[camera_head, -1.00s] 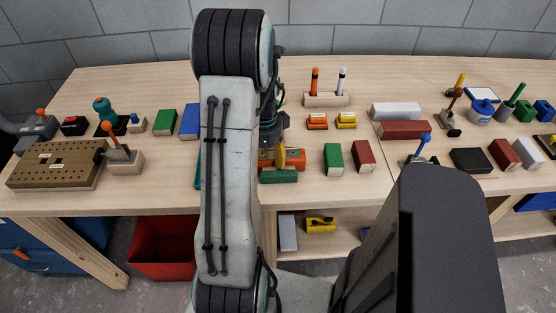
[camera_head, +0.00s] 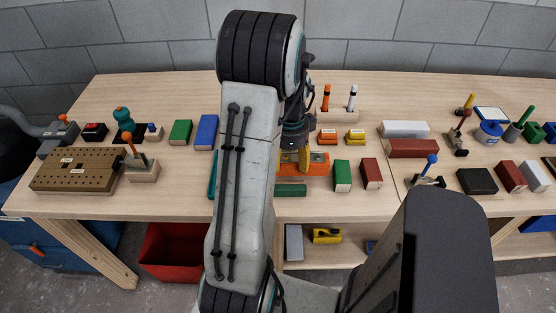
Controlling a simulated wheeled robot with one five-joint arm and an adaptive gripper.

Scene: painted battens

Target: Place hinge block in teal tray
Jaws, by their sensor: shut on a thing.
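An orange block (camera_head: 318,168), which I take to be the hinge block, is at the middle of the bench, behind a low green block (camera_head: 291,190). My gripper (camera_head: 303,166) points down onto it and is shut on it. My arm hides the block's left part. Whether it clears the bench is hard to tell. A thin teal edge (camera_head: 212,174) shows just left of my arm; it may be the teal tray, whose remainder is hidden behind the arm.
A green block (camera_head: 342,176) and a dark red block (camera_head: 371,174) stand close on the right. A pen holder (camera_head: 337,118) and small orange (camera_head: 327,137) and yellow (camera_head: 355,137) blocks are behind. Green and blue blocks (camera_head: 205,132) stand left of my arm.

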